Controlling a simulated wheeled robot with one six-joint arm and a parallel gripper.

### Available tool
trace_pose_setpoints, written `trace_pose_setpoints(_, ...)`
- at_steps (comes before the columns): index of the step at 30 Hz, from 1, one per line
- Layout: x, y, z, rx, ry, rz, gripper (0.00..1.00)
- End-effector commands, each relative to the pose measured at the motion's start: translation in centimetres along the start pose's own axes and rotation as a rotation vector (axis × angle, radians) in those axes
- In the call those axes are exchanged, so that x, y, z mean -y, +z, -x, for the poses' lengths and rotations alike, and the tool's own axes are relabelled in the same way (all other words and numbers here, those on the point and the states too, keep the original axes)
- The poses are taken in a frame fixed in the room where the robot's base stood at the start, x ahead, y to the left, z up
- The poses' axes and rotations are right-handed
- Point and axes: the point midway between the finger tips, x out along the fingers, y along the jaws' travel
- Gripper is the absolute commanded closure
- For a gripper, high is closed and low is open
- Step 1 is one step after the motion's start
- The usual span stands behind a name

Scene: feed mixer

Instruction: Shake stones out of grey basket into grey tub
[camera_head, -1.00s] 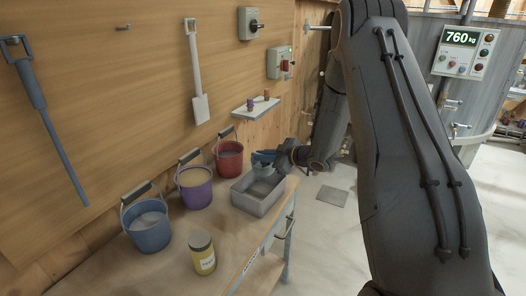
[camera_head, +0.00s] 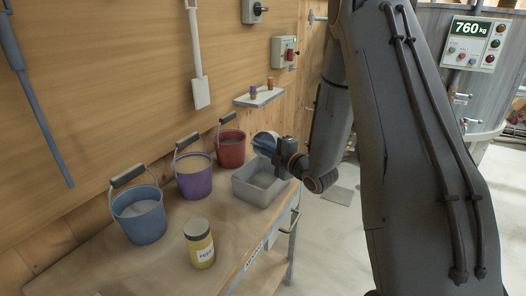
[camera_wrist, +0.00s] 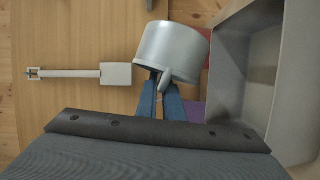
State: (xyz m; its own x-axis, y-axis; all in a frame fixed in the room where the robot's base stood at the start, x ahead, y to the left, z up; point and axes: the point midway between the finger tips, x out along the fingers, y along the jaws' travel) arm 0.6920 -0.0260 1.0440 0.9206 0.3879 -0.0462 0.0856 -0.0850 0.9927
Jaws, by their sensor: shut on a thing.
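The grey basket (camera_head: 265,142) is held by my gripper (camera_head: 285,155) above the back part of the grey tub (camera_head: 250,192). It is tilted, with a round end showing in the head view. In the wrist view my blue fingers (camera_wrist: 166,101) are shut on a short lug of the basket (camera_wrist: 170,48). The tub (camera_wrist: 227,80) is just right of the basket in that view. The tub stands on the bench corner and has a grey layer inside. I cannot make out separate stones, and the inside of the basket is hidden.
Red (camera_head: 231,152), purple (camera_head: 195,182) and blue (camera_head: 140,218) buckets stand along the wall. A yellow jar (camera_head: 201,247) is near the bench (camera_head: 175,262) front. A small shelf (camera_head: 259,98) hangs above the tub.

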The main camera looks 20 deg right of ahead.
Motion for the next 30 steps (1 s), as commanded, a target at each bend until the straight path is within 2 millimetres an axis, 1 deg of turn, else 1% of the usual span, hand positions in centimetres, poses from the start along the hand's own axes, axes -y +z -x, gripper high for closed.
trace_pose_setpoints(1,0.5,-0.1,-0.1,0.0,0.02,0.044,1.0)
trace_pose_setpoints(7,0.8,-0.7,0.2,0.001,0.101,0.24,1.0)
trace_pose_setpoints(30,1.7,-1.5,0.6,0.001,0.252,0.606,1.0)
